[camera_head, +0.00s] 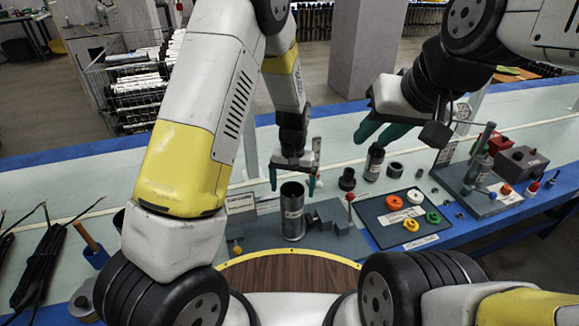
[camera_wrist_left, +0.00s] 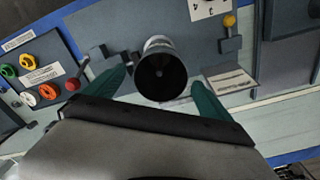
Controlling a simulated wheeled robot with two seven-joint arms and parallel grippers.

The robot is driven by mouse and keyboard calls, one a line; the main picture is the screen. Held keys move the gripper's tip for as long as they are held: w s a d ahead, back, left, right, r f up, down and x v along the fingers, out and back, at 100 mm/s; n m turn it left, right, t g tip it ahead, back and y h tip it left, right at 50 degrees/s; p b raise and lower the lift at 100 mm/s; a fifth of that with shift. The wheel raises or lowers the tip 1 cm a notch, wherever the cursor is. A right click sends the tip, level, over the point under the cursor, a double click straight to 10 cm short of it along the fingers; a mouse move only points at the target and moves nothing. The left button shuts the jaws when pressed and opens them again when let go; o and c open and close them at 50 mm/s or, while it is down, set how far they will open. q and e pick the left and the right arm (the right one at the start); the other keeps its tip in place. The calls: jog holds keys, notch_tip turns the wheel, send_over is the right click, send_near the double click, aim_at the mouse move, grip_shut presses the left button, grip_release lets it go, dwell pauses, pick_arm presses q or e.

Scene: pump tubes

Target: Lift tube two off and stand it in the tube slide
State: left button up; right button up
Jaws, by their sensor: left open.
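In the left wrist view I look into the open round end of this tube (camera_wrist_left: 162,76). My left gripper (camera_head: 294,180) is open just above it. Its teal fingers (camera_wrist_left: 160,92) lie to either side of the tube, apart from it. My right gripper (camera_head: 384,131) hangs empty behind a shorter dark cylinder (camera_head: 374,163); its finger gap is unclear. I cannot tell which fixture is the tube slide.
Grey blocks (camera_head: 335,214) and a red-knobbed lever (camera_head: 350,199) stand close right of the tube. A grey station (camera_head: 477,190) with a post stands farther right. Black cables (camera_head: 45,256) lie at left.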

aim_at(293, 195)
pick_arm(q)
notch_tip(293, 195, down, 6)
jog(key=shift+f, duration=0.25)
jog(key=c, duration=2)
jog(key=o, duration=1.1)
jog(key=c, duration=0.9)
jog(key=shift+r, duration=0.7)
jog(key=shift+c, duration=0.2)
notch_tip(293, 195, up, 19)
dwell(0.7)
